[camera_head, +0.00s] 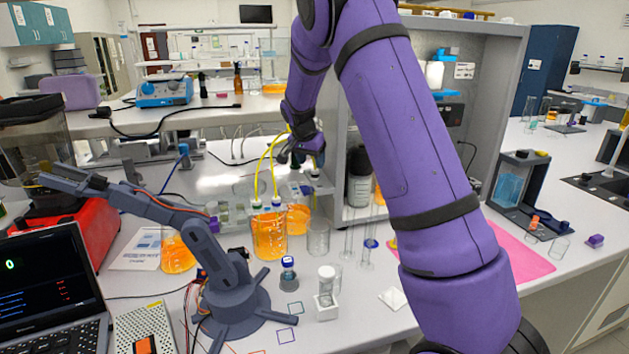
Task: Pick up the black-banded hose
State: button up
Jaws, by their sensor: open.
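Two thin yellow hoses rise from a beaker of orange liquid (269,238). The left hose (258,178) arcs up toward my gripper, and the right hose (274,178) runs close beside it. Each has a small dark and pale fitting near the beaker's rim. I cannot tell from here which one carries the black band. My gripper (292,156) is open, at the upper ends of the hoses by the grey cabinet's left side. Its fingers are small and dark in this view, and I cannot tell whether they touch a hose.
A grey robot arm (228,289) stands at front left, reaching left. A grey cabinet (468,60) with bottles stands behind my arm. More orange-filled glassware, an empty beaker (318,238) and small vials surround the hoses. A laptop (50,275) is at left; a pink mat (520,252) lies at right.

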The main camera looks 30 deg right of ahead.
aim_at(314, 171)
jog(key=x, duration=0.4)
jog(key=shift+w+f, duration=0.1)
jog(key=shift+f, duration=0.25)
jog(key=c, duration=1)
jog(key=shift+c, duration=0.3)
jog(key=shift+r, duration=0.15)
